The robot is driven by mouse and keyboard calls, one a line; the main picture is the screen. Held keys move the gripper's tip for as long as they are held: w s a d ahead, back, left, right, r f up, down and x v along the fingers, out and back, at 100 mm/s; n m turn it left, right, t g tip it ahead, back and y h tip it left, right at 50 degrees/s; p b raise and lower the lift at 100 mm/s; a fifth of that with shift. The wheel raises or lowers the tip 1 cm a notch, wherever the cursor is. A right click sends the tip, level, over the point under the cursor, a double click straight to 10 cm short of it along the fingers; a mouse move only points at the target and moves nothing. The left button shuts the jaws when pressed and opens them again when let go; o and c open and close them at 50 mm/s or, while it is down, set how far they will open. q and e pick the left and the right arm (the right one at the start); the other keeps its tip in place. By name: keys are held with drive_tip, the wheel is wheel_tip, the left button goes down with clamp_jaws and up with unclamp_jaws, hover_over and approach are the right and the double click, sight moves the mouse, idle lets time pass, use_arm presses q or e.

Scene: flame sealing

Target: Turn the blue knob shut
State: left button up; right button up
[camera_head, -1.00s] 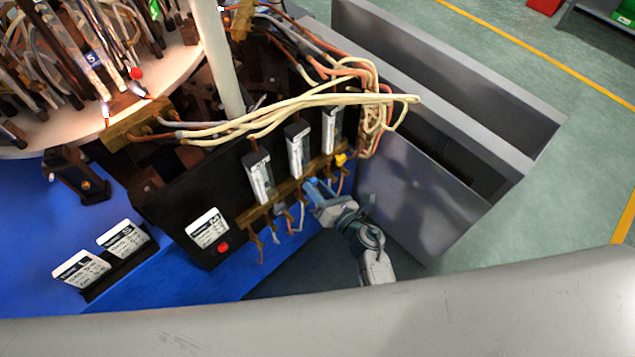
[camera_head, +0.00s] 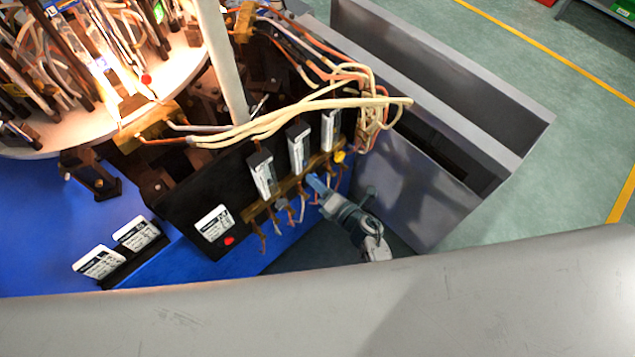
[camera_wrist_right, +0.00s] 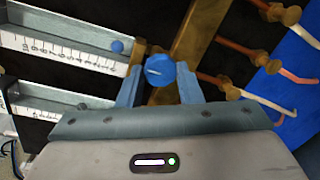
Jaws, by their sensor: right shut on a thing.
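The blue knob (camera_wrist_right: 159,70) shows in the right wrist view, between the two blue fingers of my right gripper (camera_wrist_right: 159,86). It has a pale line across its face and sits by the brass bar (camera_wrist_right: 198,38) below the flow meters. The right gripper is shut on the knob. In the head view my right gripper (camera_head: 317,184) reaches to the brass bar at the front of the black panel, and the knob is hidden there by the fingers. My left gripper is not in view.
Several flow meters (camera_head: 298,148) stand along the black panel. A yellow knob (camera_head: 339,156) is close to the gripper. Pale hoses (camera_head: 290,112) pass above. A grey metal cabinet (camera_head: 425,190) stands at right, and a hot, bright turntable (camera_head: 185,78) at upper left.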

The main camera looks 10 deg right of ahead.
drive_tip(key=o, duration=1)
drive_tip(key=shift+c, duration=0.2)
drive_tip(key=shift+d, duration=0.1)
drive_tip(key=f+b+v, duration=0.1)
drive_tip(key=b+v, duration=0.1)
drive_tip(key=v, duration=0.8)
drive_tip(key=shift+s+d+r, duration=0.2)
drive_tip(key=shift+s+r, duration=0.1)
drive_tip(key=shift+r, duration=0.2)
